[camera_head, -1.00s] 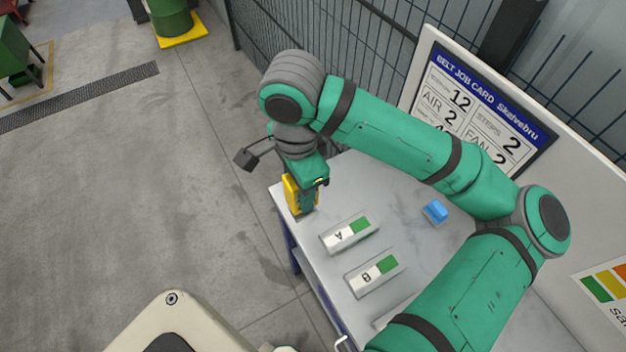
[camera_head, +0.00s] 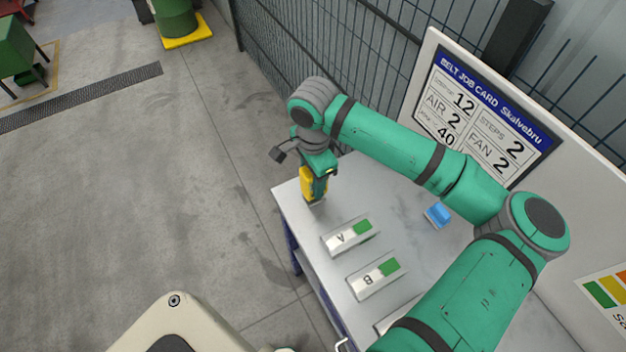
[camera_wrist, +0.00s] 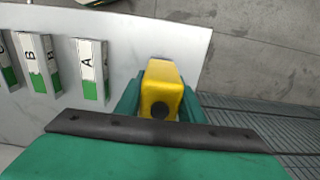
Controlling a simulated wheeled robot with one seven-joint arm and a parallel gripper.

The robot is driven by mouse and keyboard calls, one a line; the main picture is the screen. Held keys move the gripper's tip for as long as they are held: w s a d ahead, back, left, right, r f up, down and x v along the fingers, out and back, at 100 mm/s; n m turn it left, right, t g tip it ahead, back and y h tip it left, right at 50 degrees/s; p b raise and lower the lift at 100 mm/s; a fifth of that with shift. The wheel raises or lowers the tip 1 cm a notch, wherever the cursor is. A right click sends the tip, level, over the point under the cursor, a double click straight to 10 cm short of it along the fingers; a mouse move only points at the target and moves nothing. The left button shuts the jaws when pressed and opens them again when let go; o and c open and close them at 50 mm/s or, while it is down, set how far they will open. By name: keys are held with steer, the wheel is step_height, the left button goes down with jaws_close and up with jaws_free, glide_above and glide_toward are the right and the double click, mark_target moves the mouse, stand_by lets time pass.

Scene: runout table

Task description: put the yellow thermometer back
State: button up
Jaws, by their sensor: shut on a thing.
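The yellow thermometer (camera_head: 306,184) is in my gripper (camera_head: 316,196) near the far left corner of the table (camera_head: 291,203). In the wrist view the thermometer (camera_wrist: 161,88) sits between the two green fingers of my gripper (camera_wrist: 160,100), with a dark round spot on its near end. My gripper is shut on it. The thermometer's lower end is close to the tabletop, and I cannot tell whether it touches. Part of it is hidden by the fingers.
Block A (camera_head: 350,236) and block B (camera_head: 376,275), each white and green, lie on the table, with another partly hidden by my arm. A blue object (camera_head: 438,215) lies farther right. A job card board (camera_head: 483,110) and mesh fence stand behind.

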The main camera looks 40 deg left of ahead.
steer(key=shift+f, duration=0.3)
steer(key=o, duration=1.1)
steer(key=shift+o, duration=0.2)
step_height(320, 180, up, 12)
steer(key=shift+r, duration=0.2)
